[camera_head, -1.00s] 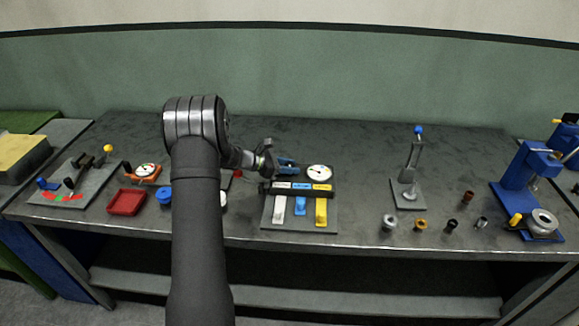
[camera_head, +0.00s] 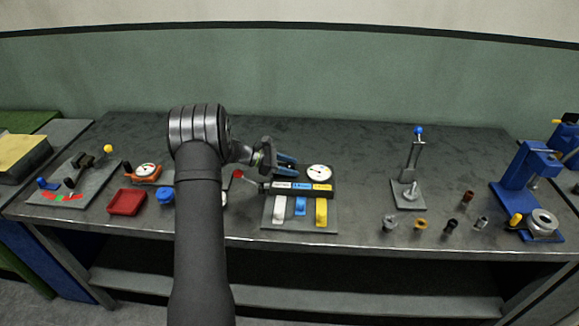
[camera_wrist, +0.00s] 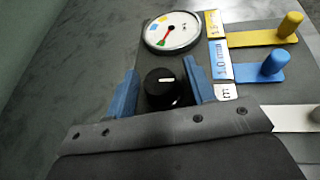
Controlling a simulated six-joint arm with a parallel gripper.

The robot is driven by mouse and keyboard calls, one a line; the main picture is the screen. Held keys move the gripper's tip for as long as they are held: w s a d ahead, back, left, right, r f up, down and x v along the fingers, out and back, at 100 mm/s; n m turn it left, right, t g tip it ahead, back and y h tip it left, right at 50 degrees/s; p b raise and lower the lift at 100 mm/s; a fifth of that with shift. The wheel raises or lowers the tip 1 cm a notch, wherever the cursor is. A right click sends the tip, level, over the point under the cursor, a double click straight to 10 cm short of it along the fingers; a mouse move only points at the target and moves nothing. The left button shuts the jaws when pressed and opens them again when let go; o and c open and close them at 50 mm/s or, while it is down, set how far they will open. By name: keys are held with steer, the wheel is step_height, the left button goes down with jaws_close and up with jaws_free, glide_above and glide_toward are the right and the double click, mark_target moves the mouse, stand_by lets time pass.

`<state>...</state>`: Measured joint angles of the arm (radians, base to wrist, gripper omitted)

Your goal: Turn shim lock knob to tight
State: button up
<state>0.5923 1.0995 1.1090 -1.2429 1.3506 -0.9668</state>
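The shim lock knob (camera_wrist: 160,80) is a round black knob with a white pointer line, seen in the wrist view. My gripper (camera_wrist: 162,82) has two blue fingers, one on each side of the knob, with a visible gap at least on the left. It is open; I cannot tell how deep the fingers reach. In the head view my gripper (camera_head: 286,162) is at the back left of the shim block (camera_head: 328,192), and the knob is hidden there. A white dial gauge (camera_head: 319,173) with coloured marks stands beside it.
White (camera_head: 280,208), blue (camera_head: 300,206) and yellow (camera_head: 321,211) levers stick out at the front of the block. A red-ended rod (camera_head: 238,174) lies just left. A red tray (camera_head: 127,202) is farther left, and an upright stand (camera_head: 410,180) is to the right.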

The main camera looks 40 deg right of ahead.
steer(key=shift+w+a, duration=0.1)
steer(key=v, duration=1.7)
steer(key=shift+r, duration=0.15)
steer(key=x, duration=1.7)
steer(key=shift+f, duration=0.2)
